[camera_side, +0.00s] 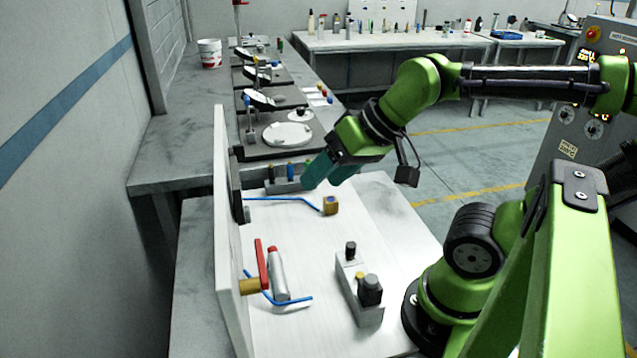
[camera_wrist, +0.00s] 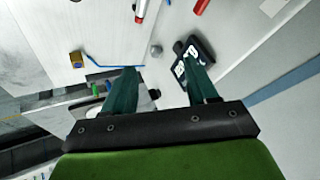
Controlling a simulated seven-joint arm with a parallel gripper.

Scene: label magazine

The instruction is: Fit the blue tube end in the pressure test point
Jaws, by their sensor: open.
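A thin blue tube (camera_side: 285,199) runs from a yellow block (camera_side: 330,205) on the white board towards the upright panel. In the wrist view the tube (camera_wrist: 108,66) leaves the yellow block (camera_wrist: 77,60) and its other end lies by my left fingertip. A small grey fitting (camera_wrist: 155,50) stands near a black digital gauge (camera_wrist: 192,62); I cannot tell whether it is the pressure test point. My gripper (camera_side: 319,175) is open above the board's far part, with nothing seen between its teal fingers. In the wrist view my gripper (camera_wrist: 165,76) has its fingers wide apart.
A second blue tube (camera_side: 290,301) lies near a brass fitting (camera_side: 249,286), a red lever (camera_side: 262,264) and a silver cylinder (camera_side: 279,277). A grey block with black knobs (camera_side: 360,290) stands front right. The upright panel (camera_side: 226,250) bounds the left. The board's middle is clear.

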